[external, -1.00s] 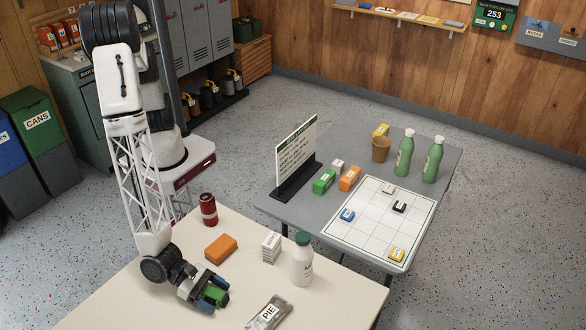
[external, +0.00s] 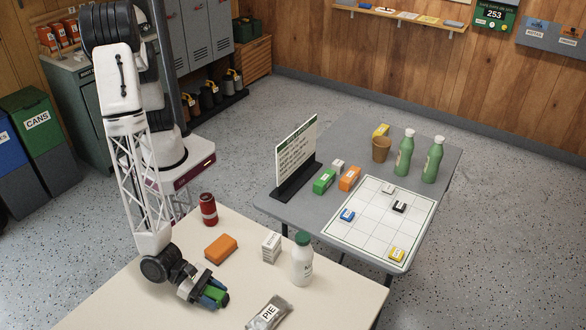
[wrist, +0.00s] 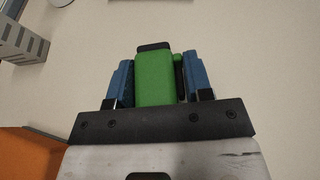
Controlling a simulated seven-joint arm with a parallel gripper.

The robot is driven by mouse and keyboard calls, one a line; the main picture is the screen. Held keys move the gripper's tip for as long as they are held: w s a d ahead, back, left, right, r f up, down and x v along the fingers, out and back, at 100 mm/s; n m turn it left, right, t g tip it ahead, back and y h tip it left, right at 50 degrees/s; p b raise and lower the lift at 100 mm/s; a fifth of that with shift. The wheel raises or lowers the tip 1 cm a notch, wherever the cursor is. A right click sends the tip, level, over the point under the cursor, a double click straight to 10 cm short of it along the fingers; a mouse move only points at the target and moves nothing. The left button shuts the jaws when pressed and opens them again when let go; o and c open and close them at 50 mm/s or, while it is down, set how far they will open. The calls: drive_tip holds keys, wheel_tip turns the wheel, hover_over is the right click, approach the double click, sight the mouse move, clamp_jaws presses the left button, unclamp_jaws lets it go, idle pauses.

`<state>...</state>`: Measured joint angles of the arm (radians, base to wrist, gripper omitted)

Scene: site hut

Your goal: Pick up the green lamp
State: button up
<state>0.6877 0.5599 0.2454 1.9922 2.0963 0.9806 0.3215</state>
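The green lamp (external: 219,296) is on the cream table at its near left part, partly hidden by my gripper. In the wrist view the green lamp (wrist: 154,78) is a green block with a dark cap at its far end and a narrow dark and green piece on its right side. My gripper (external: 211,293) has its blue fingers on both sides of it, close against it. The wrist view shows the gripper (wrist: 157,80) shut on the lamp. The lamp seems to be at the tabletop; any small gap beneath is hidden.
An orange block (external: 221,247), a red can (external: 208,209), a small white box (external: 271,247), a white bottle (external: 302,262) and a silver PIE packet (external: 268,312) stand or lie nearby on the cream table (external: 130,300). A grey table with a grid board (external: 372,222) stands beyond.

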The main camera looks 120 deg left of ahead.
sight(214, 293)
drive_tip(key=shift+r, duration=0.1)
drive_tip(key=shift+r, duration=4.9)
